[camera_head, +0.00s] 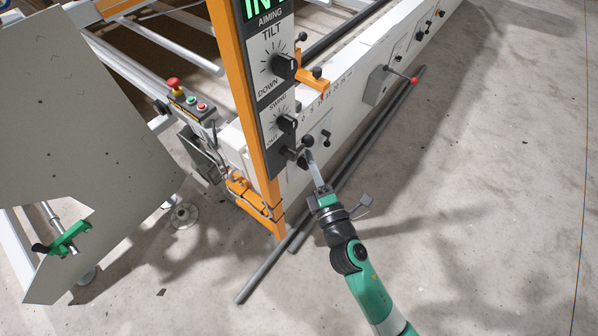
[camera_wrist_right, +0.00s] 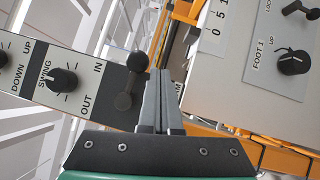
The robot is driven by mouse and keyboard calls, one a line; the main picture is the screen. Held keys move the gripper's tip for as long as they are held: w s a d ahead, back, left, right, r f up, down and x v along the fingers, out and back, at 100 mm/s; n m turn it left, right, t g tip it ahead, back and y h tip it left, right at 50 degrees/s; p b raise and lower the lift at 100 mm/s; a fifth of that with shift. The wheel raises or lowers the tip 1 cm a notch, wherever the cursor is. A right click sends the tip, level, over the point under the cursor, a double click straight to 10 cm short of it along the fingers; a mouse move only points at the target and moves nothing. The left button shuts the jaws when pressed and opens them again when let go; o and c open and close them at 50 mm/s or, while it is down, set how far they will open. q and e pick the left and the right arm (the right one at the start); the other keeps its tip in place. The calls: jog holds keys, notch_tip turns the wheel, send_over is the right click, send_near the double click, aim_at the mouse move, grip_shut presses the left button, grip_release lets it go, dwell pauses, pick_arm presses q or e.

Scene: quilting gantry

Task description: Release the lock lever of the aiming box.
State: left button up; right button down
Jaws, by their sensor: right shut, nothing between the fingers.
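The aiming box (camera_head: 270,88) is a dark upright panel on an orange post, with a TILT knob (camera_head: 285,66) and a SWING knob (camera_head: 287,123). Its lock lever (camera_head: 308,141) is a short black arm with a ball end at the bottom of the panel. In the right wrist view the lever (camera_wrist_right: 136,63) stands on the panel with its ball toward the top. My right gripper (camera_head: 309,156) is shut and empty. Its fingertips (camera_wrist_right: 160,72) are just right of the lever's ball in the wrist view; I cannot tell whether they touch. My left gripper is not in view.
An orange bracket (camera_head: 312,82) with black ball handles sticks out beside the TILT knob. A white beam (camera_head: 345,85) with scale numbers and a FOOT knob (camera_wrist_right: 293,62) runs behind. A button box (camera_head: 192,105) is to the left. Open floor (camera_head: 490,200) lies right.

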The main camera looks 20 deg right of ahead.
jog(key=s+f+b, duration=0.4)
jog(key=s+f, duration=0.3)
jog(key=s, duration=0.3)
jog(key=shift+d+b, duration=0.2)
jog(key=shift+b, duration=0.15)
jog(key=shift+f, duration=0.1)
